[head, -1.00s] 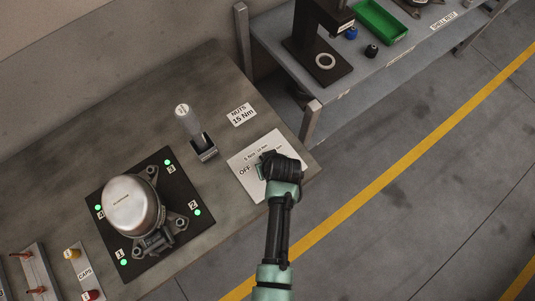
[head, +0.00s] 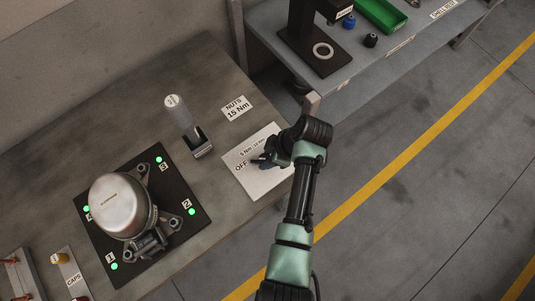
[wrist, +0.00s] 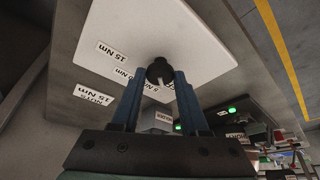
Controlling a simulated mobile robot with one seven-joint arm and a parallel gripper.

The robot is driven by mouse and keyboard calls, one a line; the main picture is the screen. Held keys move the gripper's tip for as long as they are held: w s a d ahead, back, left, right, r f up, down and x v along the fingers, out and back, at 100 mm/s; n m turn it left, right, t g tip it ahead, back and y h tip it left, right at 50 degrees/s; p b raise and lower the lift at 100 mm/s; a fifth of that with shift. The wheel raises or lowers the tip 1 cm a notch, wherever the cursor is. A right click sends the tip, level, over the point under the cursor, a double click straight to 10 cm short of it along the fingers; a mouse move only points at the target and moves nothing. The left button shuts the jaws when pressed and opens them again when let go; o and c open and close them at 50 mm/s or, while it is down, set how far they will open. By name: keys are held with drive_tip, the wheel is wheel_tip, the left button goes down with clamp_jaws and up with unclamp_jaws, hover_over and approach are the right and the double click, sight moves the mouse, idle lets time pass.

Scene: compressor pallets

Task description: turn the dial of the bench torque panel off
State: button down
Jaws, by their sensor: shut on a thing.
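The bench torque panel (head: 262,185) is a white plate on the bench near its right end, with OFF and torque labels printed on it. It also fills the top of the wrist view (wrist: 190,25). The dial (wrist: 159,69) is a small dark round knob with a pale pointer mark, seen between my fingertips in the wrist view. My gripper (wrist: 160,80) is shut on the dial, with one blue finger on each side. In the head view my gripper (head: 262,161) is at the panel beside the OFF label, and my wrist hides part of the plate and the dial.
A compressor (head: 123,206) sits on a black pallet (head: 112,247) with green lights. A grey-handled tool (head: 181,116) stands in a holder behind the panel. A NUTS 15 Nm label (head: 237,108) lies near it. A second bench (head: 395,62) stands at the upper right; floor is clear.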

drive_tip(key=shift+w+n+g+b, duration=0.1)
drive_tip(key=shift+n+g+b, duration=0.3)
drive_tip(key=shift+n, duration=0.6)
drive_tip(key=shift+c, duration=2.1)
unclamp_jaws()
drive_tip(key=v, duration=1.3)
drive_tip(key=shift+b, duration=0.3)
